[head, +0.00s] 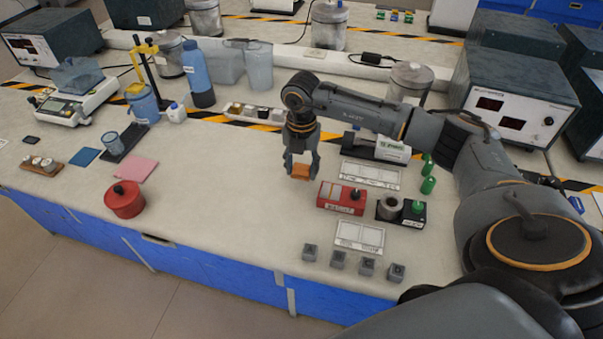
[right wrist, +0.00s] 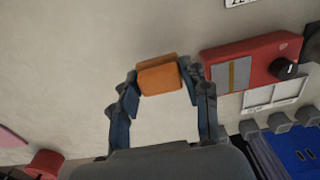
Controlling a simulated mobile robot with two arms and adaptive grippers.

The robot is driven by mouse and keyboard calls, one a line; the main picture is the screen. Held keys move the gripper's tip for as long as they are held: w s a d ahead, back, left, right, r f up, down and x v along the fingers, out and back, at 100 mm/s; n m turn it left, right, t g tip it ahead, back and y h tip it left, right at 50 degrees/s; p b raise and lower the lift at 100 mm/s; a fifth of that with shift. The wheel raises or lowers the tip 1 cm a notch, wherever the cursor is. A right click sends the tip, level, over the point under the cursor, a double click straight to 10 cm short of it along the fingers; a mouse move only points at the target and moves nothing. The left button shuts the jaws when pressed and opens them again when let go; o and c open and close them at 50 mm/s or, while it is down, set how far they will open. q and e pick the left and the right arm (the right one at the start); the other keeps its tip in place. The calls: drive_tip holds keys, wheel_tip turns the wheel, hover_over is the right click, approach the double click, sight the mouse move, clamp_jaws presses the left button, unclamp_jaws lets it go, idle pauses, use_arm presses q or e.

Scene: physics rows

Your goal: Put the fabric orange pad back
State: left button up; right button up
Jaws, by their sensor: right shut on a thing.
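My right gripper (head: 301,168) is shut on an orange pad (head: 301,171) and holds it near the middle of the bench, left of a red box. In the right wrist view the orange pad (right wrist: 159,77) sits between the two fingertips of the gripper (right wrist: 160,85). I cannot tell exactly how high above the bench it is. A blue pad (head: 85,156) and a pink pad (head: 138,169) lie flat on the bench at the left. A small dark pad (head: 31,140) lies at the far left. My left gripper is not in view.
A red box (head: 335,197) with a black knob stands just right of the gripper. A red round pot (head: 124,200) stands near the front edge at the left. Several grey cubes (head: 338,260) line the front edge. The bench between pot and gripper is clear.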

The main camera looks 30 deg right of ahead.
sight(302, 176)
wheel_tip(302, 176, down, 2)
drive_tip(key=shift+f+p, duration=0.25)
drive_tip(key=shift+p, duration=0.1)
drive_tip(key=shift+f, duration=0.2)
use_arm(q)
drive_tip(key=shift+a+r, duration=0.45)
use_arm(e)
drive_tip(key=shift+f, duration=0.2)
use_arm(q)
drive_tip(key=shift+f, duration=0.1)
use_arm(e)
drive_tip(key=o, duration=0.8)
